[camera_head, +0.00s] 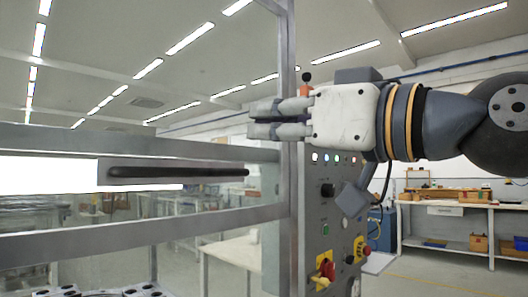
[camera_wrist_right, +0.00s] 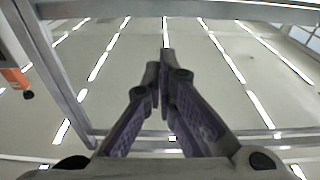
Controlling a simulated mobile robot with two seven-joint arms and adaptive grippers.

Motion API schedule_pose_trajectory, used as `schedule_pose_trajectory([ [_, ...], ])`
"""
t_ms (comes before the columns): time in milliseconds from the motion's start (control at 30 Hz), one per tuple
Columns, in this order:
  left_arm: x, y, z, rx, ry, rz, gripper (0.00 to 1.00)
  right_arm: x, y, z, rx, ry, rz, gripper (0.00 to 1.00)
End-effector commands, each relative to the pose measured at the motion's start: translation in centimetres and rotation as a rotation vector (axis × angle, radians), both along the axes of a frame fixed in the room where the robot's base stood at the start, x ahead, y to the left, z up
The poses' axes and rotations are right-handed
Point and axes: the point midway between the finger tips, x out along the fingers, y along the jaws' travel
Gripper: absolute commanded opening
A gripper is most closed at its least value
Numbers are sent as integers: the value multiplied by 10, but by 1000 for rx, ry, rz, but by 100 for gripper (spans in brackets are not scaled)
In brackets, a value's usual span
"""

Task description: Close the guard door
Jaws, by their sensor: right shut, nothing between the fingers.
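The guard door shows in the head view as grey horizontal bars (camera_head: 130,147) with a long dark handle bar (camera_head: 180,172) on a light plate. I cannot tell which bars belong to the door and which to the fixed frame, nor how far open it is. My right gripper (camera_head: 252,120) is shut and empty. It points left, above the right end of the handle and in front of the upright grey post (camera_head: 290,200) in the picture. Contact with the frame is unclear. In the right wrist view the closed fingers (camera_wrist_right: 160,65) show against the ceiling. My left gripper is out of view.
A grey control panel (camera_head: 334,245) with lit buttons and a red switch stands right of the post, below my right wrist. Grey frame bars (camera_wrist_right: 60,85) also cross the right wrist view. A workbench (camera_head: 450,205) stands farther back at right.

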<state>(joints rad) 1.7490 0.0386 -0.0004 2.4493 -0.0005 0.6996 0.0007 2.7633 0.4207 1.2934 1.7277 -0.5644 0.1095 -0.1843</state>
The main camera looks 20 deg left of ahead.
Motion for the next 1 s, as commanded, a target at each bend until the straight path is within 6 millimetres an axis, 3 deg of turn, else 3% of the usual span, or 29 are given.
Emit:
schedule_pose_trajectory([
  [467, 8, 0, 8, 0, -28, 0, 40, 35, 90, 11, -1, 6, 2, 0],
  [700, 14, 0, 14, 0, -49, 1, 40, 33, 83, -20, -2, 3, 1, 0],
  [1000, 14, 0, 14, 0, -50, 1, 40, 33, 81, -28, -1, 5, 0, 0],
])
